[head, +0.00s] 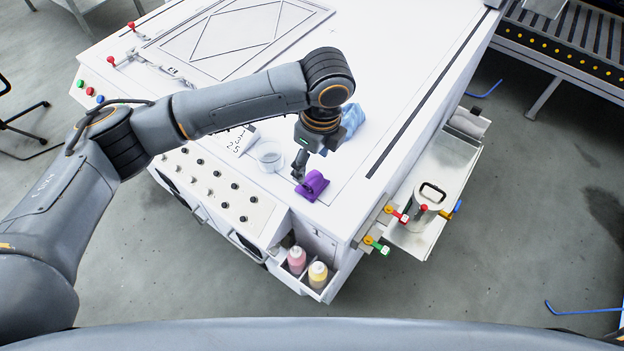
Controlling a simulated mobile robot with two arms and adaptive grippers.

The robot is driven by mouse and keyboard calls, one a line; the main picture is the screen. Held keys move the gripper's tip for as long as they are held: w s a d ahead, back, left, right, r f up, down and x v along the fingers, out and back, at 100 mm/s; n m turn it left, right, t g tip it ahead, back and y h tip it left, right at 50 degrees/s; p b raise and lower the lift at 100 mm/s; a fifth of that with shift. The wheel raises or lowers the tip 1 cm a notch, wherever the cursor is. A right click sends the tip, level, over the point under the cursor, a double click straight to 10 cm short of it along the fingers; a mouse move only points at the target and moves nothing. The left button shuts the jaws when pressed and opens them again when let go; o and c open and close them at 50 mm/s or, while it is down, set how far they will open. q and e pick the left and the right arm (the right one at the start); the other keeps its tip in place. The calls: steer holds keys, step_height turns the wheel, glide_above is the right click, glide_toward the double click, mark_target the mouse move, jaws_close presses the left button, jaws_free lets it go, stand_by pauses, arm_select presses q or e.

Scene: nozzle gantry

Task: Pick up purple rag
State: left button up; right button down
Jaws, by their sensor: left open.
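The purple rag (313,186) lies crumpled on the white machine top near its front corner. My left gripper (300,172) points down just behind and left of the rag, with its fingertips close to the rag's edge. The gripper is open and nothing shows between its fingers. I cannot tell whether a finger touches the rag. My right gripper is not in view.
A clear cup (269,157) stands left of the gripper, and a blue cloth (352,118) lies behind it. Pink (296,260) and yellow (317,273) bottles sit in a holder below the front edge. A metal canister (427,205) stands on a side shelf at right.

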mark_target(312, 177)
arm_select(q)
steer(key=shift+a+f, duration=0.1)
steer(key=shift+f, duration=0.75)
steer(key=shift+w+f+p, duration=0.15)
steer(key=shift+f+p, duration=0.25)
steer(key=shift+f, duration=1)
steer(key=shift+w+f+p, duration=0.15)
steer(key=shift+f+p, duration=0.2)
steer(key=shift+f, duration=1)
steer(key=c, duration=1.2)
